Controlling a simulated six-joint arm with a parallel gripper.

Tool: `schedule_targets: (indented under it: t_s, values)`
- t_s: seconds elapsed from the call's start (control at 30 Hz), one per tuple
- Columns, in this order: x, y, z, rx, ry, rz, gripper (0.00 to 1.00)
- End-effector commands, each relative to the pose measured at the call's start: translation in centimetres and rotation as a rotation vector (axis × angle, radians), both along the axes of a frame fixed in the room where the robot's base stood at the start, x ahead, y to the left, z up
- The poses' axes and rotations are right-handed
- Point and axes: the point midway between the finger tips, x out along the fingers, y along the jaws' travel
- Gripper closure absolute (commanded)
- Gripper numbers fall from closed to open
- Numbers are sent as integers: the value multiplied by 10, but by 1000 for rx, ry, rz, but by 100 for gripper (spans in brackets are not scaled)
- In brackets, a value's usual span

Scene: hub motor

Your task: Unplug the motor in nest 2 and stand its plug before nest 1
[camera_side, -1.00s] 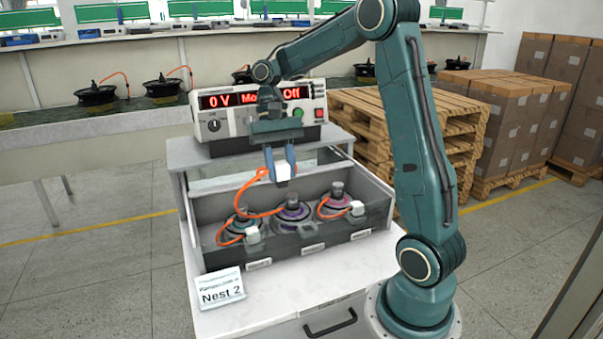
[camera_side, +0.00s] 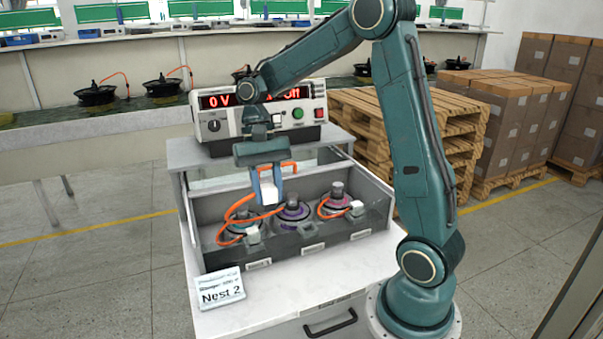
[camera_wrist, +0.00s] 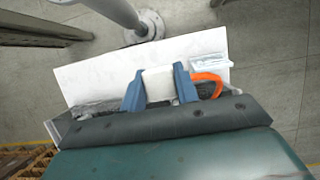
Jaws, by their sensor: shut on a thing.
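My gripper (camera_side: 267,199) is shut on a white plug (camera_side: 268,192), held above the tray near the left and middle motors. In the wrist view the plug (camera_wrist: 158,83) sits between the two blue fingers, with an orange cable (camera_wrist: 213,78) curving off to the right. The tray holds three motors: left (camera_side: 238,222), middle with a purple ring (camera_side: 292,213) and right (camera_side: 337,204). The held plug's cable appears to lead to the middle motor. White plugs sit at the tray front by the left motor (camera_side: 252,235) and right motor (camera_side: 357,208).
A card reading "Nest 2" (camera_side: 221,288) stands on the white bench top (camera_side: 290,288) at front left. The dark tray front wall (camera_side: 312,240) carries small labels. A power supply (camera_side: 215,115) reading "0 V" and "Off" stands behind.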

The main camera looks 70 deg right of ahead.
Motion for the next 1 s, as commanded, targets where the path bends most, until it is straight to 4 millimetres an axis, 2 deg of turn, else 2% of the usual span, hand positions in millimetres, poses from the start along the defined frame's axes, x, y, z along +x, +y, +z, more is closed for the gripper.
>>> schedule_targets:
  t_s: [1.0]
  values:
    - [0,0,-86,1,3,0,97]
